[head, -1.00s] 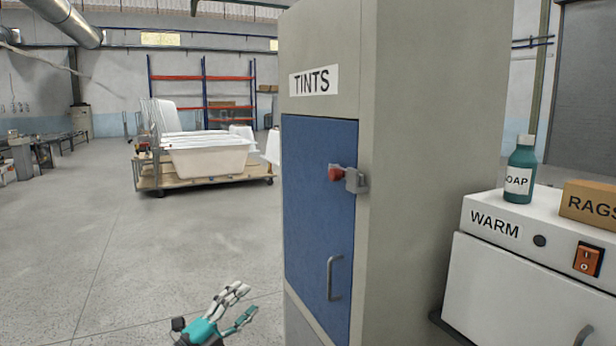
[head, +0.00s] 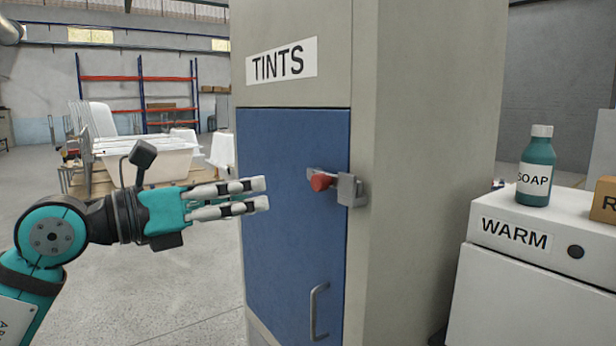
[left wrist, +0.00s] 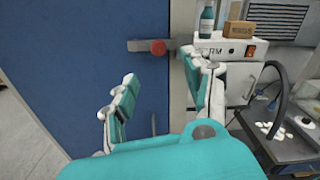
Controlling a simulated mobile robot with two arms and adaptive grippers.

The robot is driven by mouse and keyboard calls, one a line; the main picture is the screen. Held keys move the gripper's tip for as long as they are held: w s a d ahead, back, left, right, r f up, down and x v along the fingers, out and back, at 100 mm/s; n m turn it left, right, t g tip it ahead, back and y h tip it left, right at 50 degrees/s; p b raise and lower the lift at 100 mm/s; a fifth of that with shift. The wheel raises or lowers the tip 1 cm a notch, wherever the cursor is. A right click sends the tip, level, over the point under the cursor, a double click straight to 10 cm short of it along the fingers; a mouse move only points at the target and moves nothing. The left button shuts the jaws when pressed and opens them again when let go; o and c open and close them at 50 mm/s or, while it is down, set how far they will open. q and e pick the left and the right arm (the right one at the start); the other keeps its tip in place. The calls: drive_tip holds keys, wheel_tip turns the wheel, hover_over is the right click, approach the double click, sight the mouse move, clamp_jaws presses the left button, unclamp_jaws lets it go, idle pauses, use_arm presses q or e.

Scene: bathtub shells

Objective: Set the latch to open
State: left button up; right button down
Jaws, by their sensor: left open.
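The latch on the blue door (head: 285,250) of the TINTS cabinet is a short grey bar with a red knob (head: 320,182). The bar lies about level and crosses the door's right edge to a grey bracket (head: 350,190) on the cabinet frame. My left gripper (head: 265,194) is open and empty, left of the knob at nearly its height, apart from it. In the left wrist view, the red knob (left wrist: 158,47) shows beyond and slightly above the gap between the open fingers (left wrist: 158,70). My right gripper is not in view.
A vertical door handle (head: 318,311) sticks out below the latch. Right of the cabinet (head: 420,130) stands a white WARM unit (head: 540,245) with a green SOAP bottle (head: 535,168) and a RAGS box on top. Open floor lies left, with a cart of bathtub shells (head: 150,160) behind.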

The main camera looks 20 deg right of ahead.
use_arm(q)
drive_tip(key=p, duration=0.2)
approach(315, 183)
drive_tip(key=x, duration=0.4)
drive_tip(key=shift+w+d+r, duration=0.1)
drive_tip(key=shift+d+r, duration=0.1)
drive_tip(key=shift+d, duration=0.05)
drive_tip(key=p+x, duration=0.1)
drive_tip(key=x, duration=0.2)
drive_tip(key=shift+d+f, duration=0.1)
drive_tip(key=shift+d, duration=0.2)
drive_tip(key=shift+w+d, duration=0.2)
drive_tip(key=shift+d, duration=0.05)
drive_tip(key=shift+d+f, duration=0.1)
clamp_jaws()
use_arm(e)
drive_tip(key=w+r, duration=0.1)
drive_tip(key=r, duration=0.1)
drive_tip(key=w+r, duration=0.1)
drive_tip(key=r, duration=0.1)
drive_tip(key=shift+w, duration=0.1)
